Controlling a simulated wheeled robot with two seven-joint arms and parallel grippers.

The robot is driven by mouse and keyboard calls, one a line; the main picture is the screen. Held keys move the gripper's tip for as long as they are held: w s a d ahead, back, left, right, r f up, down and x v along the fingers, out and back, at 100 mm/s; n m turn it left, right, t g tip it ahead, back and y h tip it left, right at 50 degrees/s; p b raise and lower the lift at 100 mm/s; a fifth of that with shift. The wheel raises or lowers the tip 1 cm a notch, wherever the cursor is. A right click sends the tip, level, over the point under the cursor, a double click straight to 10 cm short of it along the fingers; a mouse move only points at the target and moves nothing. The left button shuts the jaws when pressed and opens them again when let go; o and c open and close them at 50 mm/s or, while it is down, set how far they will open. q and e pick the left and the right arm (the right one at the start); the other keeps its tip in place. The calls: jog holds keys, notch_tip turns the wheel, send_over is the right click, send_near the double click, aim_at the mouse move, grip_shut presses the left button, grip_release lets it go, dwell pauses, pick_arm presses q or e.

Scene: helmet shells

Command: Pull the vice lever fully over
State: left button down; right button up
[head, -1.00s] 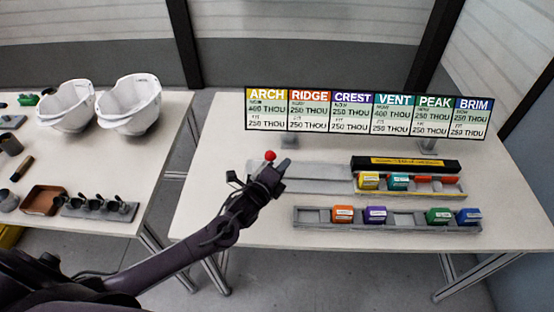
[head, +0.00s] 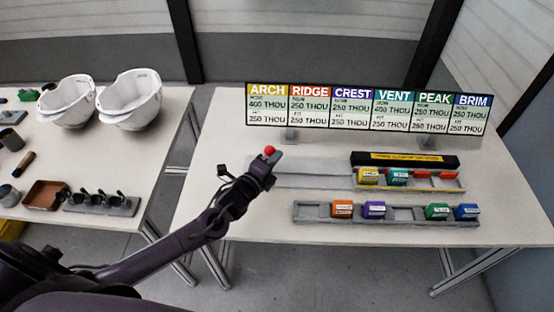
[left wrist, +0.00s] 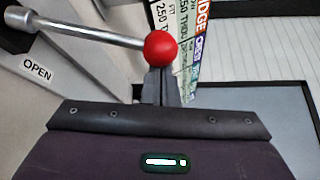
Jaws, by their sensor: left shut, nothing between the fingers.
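The vice lever shows in the left wrist view as a shiny metal rod (left wrist: 85,32) with a red ball knob (left wrist: 160,46) at its end. The rod runs left from the knob to a round metal pivot, near a label reading OPEN (left wrist: 37,69). My left gripper (left wrist: 163,84) is shut and empty, its fingertips at the lower edge of the knob in that view; I cannot tell if they touch. In the head view the knob (head: 269,150) shows just above my left gripper (head: 264,160), which hides the rod. My right gripper is not in view.
A long vice rail (head: 310,180) carries coloured blocks, with a black bar (head: 405,160) behind. A second slotted rail (head: 403,214) stands in front. A sign board (head: 368,108) stands behind. White helmet shells (head: 131,100) are on the left table, across a gap.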

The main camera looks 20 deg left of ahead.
pick_arm(q)
jog(key=shift+a, duration=0.1)
jog(key=shift+s+a+r+n+t+b, duration=0.15)
jog(key=shift+a+r+n+t+b, duration=0.1)
jog(key=shift+a+n, duration=0.15)
jog(key=shift+s+a+r+n+t+b, duration=0.1)
jog(key=shift+a+n+t+b, duration=0.05)
jog(key=shift+a+n+b, duration=0.2)
jog(key=s+a+n+t+b, duration=0.2)
jog(key=a+n+t+b, duration=0.2)
jog(key=a+n, duration=0.3)
jog(key=shift+s+a+r+n+b, duration=0.15)
jog(key=shift+s+a+n+b, duration=0.2)
jog(key=shift+a+b, duration=0.65)
jog(key=shift+a+y, duration=0.3)
